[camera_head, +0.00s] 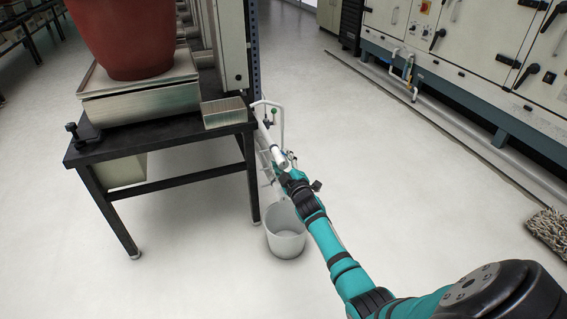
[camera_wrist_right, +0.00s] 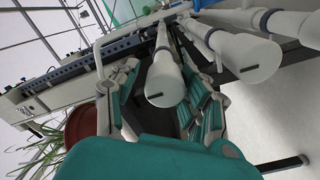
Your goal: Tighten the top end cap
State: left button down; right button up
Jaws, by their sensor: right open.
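Several white pipes with slotted round end caps point toward the camera in the right wrist view. The leftmost one, which appears to be the top end cap (camera_wrist_right: 166,92), lies between the spread fingers of my right gripper (camera_wrist_right: 165,102). I cannot tell whether the fingers touch it. A second end cap (camera_wrist_right: 257,58) and a third pipe (camera_wrist_right: 300,25) lie to the right, outside the fingers. In the head view my right gripper (camera_head: 288,170) is beside the rack post, at the end of a white pipe (camera_head: 278,154). My left gripper is out of view.
A black table (camera_head: 160,134) with a steel scale (camera_head: 140,100) and red pot (camera_head: 120,40) stands left of my right arm. A white bucket (camera_head: 286,238) stands below the gripper. The floor to the right is clear up to a mop head (camera_head: 548,228).

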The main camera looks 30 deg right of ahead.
jog(key=shift+s+a+f, duration=0.25)
jog(key=shift+a+f, duration=0.05)
jog(key=shift+f, duration=0.15)
jog(key=shift+s+a+f, duration=0.25)
jog(key=shift+f, duration=0.15)
jog(key=d+r+v, duration=0.1)
jog(key=v, duration=0.9)
jog(key=shift+s+a+r, duration=0.15)
jog(key=shift+s+r, duration=0.15)
jog(key=shift+s, duration=0.2)
jog(key=shift+r, duration=0.1)
